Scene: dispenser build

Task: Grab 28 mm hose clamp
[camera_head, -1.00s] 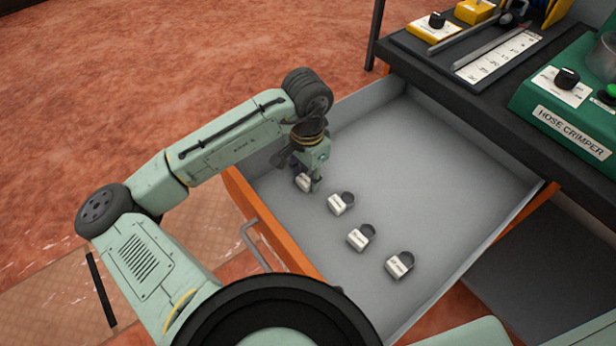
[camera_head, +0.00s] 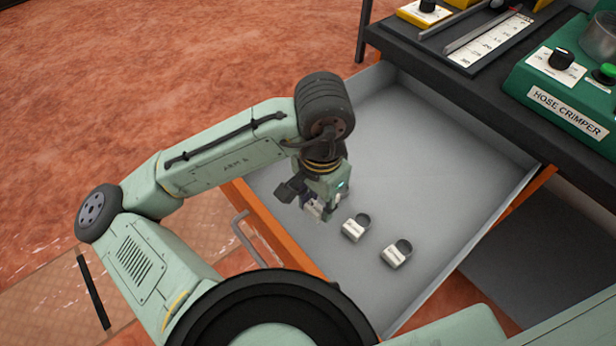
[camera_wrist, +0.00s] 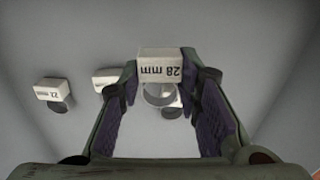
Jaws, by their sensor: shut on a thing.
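Two other clamps stand on the drawer floor, one near my gripper (camera_head: 355,228) and one further right (camera_head: 396,255). The wrist view shows a 22 mm clamp (camera_wrist: 50,92) and others behind. The grey drawer (camera_head: 430,150) is clear at the back. A green hose crimper (camera_head: 565,100) stands on the bench.

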